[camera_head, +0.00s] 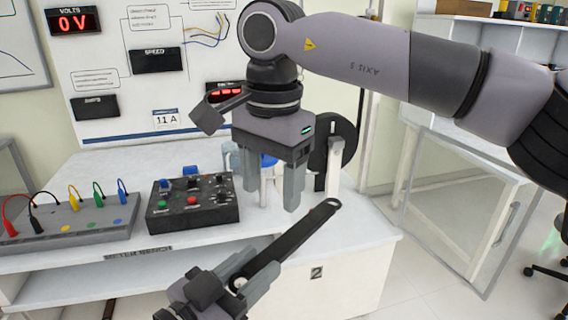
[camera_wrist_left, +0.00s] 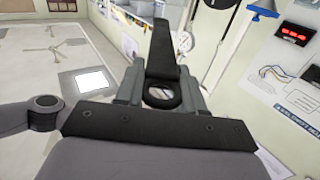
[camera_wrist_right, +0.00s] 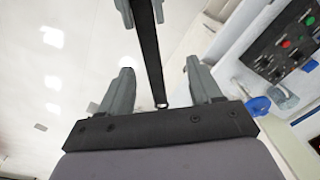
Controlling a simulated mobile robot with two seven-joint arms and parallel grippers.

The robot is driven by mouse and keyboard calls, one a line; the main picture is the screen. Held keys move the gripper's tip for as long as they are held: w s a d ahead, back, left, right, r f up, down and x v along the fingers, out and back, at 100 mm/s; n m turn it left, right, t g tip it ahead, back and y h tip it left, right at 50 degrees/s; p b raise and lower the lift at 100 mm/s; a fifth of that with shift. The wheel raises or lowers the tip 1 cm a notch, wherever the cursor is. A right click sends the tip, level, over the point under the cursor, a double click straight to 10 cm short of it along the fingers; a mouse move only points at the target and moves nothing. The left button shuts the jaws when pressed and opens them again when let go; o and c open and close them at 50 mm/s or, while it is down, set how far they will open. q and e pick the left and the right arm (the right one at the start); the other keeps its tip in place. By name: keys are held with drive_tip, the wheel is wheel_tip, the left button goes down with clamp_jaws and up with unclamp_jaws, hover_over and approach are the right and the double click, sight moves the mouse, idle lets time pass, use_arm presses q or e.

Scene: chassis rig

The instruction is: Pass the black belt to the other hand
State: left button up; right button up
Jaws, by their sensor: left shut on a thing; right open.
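The black belt (camera_head: 298,235) is a long flat dark strip with a ring-like hole at each end. My left gripper (camera_head: 256,268) is shut on its lower end, and the rest slants up and right. The belt also shows in the left wrist view (camera_wrist_left: 165,50), rising from between the fingers. My right gripper (camera_head: 272,195) is open and points down above the belt. In the right wrist view the belt's free end (camera_wrist_right: 150,60) lines up between its spread fingers with clear gaps on both sides. I cannot tell how deep it sits.
The white meter bench (camera_head: 355,238) stands behind the grippers. It carries a black control box (camera_head: 190,204), a grey lead box (camera_head: 75,222) with coloured leads, and a dark wheel (camera_head: 340,140). A glass-fronted cabinet (camera_head: 465,200) stands at right. Open floor lies in front of the cabinet.

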sight(292, 232)
drive_tip(key=shift+t+h, duration=0.5)
drive_tip(key=shift+h, duration=0.3)
drive_tip(key=d+f, duration=0.1)
drive_tip(key=f, duration=0.2)
drive_tip(key=w+d+f, duration=0.1)
drive_tip(key=f, duration=0.2)
drive_tip(key=w+d+f, duration=0.1)
drive_tip(key=f, duration=0.3)
drive_tip(key=shift+w, duration=0.1)
drive_tip(key=shift+r, duration=0.1)
drive_tip(key=shift+c, duration=0.3)
clamp_jaws()
use_arm(q)
drive_tip(key=o, duration=1.2)
